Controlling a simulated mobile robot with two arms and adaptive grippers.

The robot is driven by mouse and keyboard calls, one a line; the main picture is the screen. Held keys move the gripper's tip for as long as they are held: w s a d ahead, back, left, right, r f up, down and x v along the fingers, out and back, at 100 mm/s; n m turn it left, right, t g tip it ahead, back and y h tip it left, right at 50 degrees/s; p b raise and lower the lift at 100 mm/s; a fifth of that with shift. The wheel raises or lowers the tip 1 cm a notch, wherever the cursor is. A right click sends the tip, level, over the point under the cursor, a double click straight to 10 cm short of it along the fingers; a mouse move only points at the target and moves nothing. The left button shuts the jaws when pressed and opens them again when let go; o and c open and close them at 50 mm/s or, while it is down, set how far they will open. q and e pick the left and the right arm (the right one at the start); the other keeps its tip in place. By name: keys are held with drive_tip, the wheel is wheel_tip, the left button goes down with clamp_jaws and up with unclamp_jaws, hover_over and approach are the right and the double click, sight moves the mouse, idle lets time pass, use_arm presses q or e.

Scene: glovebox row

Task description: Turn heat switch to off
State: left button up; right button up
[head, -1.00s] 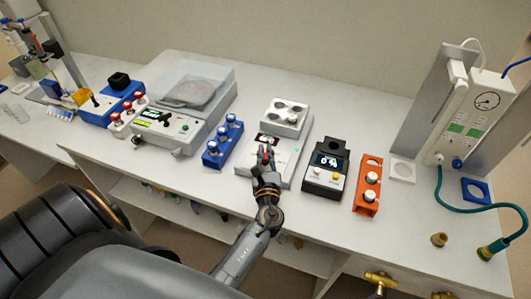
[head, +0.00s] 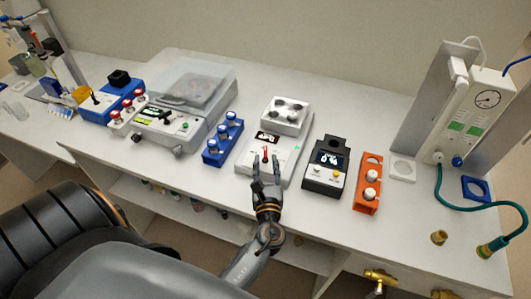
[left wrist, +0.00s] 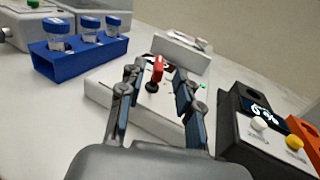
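The heat switch (head: 266,154) is a small red lever on the front of a white heater block (head: 294,148) with a dark display (head: 267,138). In the left wrist view the red lever (left wrist: 158,68) stands up from a dark round pivot. My left gripper (head: 267,166) is open and empty, just in front of the switch. In the left wrist view its fingers (left wrist: 157,82) are spread to either side of the lever, with visible gaps. The switch's markings are too small to read. My right gripper is not in view.
A blue vial rack (head: 222,139) stands left of the heater. A black meter (head: 326,166) and an orange rack (head: 368,184) stand to its right. A clear-lidded machine (head: 185,100) is farther left. Some bench surface (head: 215,185) in front is clear.

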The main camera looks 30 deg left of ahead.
use_arm(q)
drive_tip(key=v, duration=0.7)
idle(0.3)
